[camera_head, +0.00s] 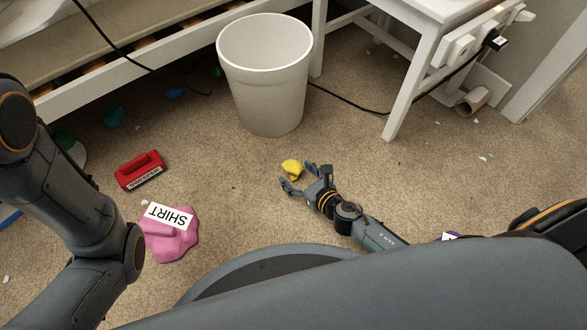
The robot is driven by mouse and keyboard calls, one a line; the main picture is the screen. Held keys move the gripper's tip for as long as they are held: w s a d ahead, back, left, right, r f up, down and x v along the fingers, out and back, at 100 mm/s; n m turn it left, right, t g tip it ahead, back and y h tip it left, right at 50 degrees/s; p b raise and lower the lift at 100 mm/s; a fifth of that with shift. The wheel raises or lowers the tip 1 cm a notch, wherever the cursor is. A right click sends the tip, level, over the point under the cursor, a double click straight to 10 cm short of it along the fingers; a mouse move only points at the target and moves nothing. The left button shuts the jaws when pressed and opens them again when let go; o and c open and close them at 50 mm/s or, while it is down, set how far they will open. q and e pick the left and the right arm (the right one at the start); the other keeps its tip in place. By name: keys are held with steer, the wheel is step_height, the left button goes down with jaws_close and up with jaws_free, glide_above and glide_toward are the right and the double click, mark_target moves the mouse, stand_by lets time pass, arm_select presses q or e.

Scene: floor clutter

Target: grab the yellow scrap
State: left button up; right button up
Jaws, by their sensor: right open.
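The yellow scrap (292,167) is a small crumpled piece on the beige carpet, just in front of the white bin. My right gripper (297,178) is open, low over the floor, with its fingers pointing left. The scrap lies at the far side of its fingertips, close to the opening. I cannot tell whether a finger touches it. My left arm comes in from the left, but its gripper is out of view.
A white waste bin (264,90) stands right behind the scrap. A pink cloth labelled SHIRT (170,236) and a red labelled object (140,170) lie to the left. A white table leg (405,100), a black cable and a cardboard roll (473,101) are at the right.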

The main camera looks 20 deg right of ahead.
steer(key=c, duration=0.8)
